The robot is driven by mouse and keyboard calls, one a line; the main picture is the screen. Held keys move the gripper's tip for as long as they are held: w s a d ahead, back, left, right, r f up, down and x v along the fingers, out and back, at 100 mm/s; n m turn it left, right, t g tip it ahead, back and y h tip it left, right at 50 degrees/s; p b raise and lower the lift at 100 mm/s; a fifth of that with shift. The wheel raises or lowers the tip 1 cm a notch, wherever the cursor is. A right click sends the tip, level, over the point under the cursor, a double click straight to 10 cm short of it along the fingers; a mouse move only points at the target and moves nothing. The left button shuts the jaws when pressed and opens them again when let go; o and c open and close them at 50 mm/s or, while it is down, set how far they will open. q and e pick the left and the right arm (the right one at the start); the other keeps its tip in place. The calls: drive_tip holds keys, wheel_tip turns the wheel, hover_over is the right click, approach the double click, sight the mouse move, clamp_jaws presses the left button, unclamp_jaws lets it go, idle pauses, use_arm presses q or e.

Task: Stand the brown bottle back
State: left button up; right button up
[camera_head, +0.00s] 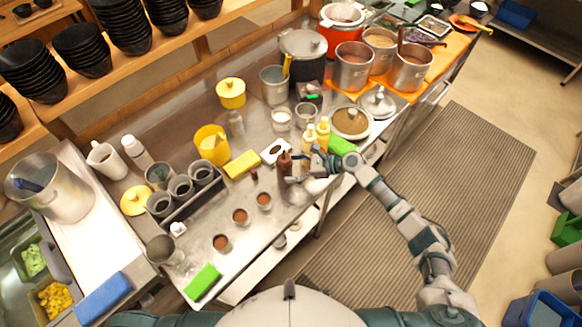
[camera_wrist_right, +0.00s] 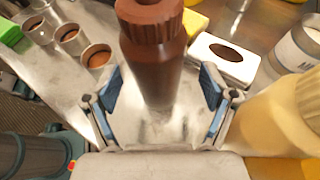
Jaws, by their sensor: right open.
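The brown bottle (camera_head: 285,164) stands upright on the steel counter, near the front edge. In the right wrist view the brown bottle (camera_wrist_right: 153,60) rises between the two blue-padded fingers of my right gripper (camera_wrist_right: 163,95). The fingers are open, with a gap on each side of the bottle. In the head view my right gripper (camera_head: 302,166) is at the bottle's right side. Two pale yellow bottles (camera_head: 316,135) stand just behind the gripper; one pale bottle (camera_wrist_right: 275,120) is close to the right finger. My left gripper is not in view.
Small cups with brown contents (camera_head: 240,216) stand at the front left. A yellow block (camera_head: 242,164) and a white dispenser box (camera_head: 275,152) are behind the bottle. A green block (camera_head: 341,146) lies right of the pale bottles. Bare counter shows between the cups and the grey pot rack.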

drive_tip(key=v, duration=1.3)
drive_tip(key=s+a+f+n+h, duration=0.2)
drive_tip(key=s+a+f+n, duration=0.1)
drive_tip(key=s+f+n, duration=0.5)
drive_tip(key=s+a+f+n+h, duration=0.3)
drive_tip(key=s+f+n, duration=0.2)
drive_tip(key=s+n, duration=0.3)
drive_tip(key=s+d+f+n+h, duration=0.2)
drive_tip(key=s+d+n+h, duration=0.5)
drive_tip(key=s+d, duration=0.7)
wheel_tip(320, 180, down, 25)
drive_tip(key=s+h, duration=0.1)
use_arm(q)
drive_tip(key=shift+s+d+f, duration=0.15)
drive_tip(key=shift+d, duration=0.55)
use_arm(e)
drive_tip(key=s+d+f+g, duration=0.1)
drive_tip(key=s+d+f, duration=0.2)
drive_tip(key=s+f, duration=1.4)
drive_tip(key=shift+s+f+g, duration=0.2)
drive_tip(key=shift+s+g, duration=0.1)
drive_tip(key=shift+s, duration=0.45)
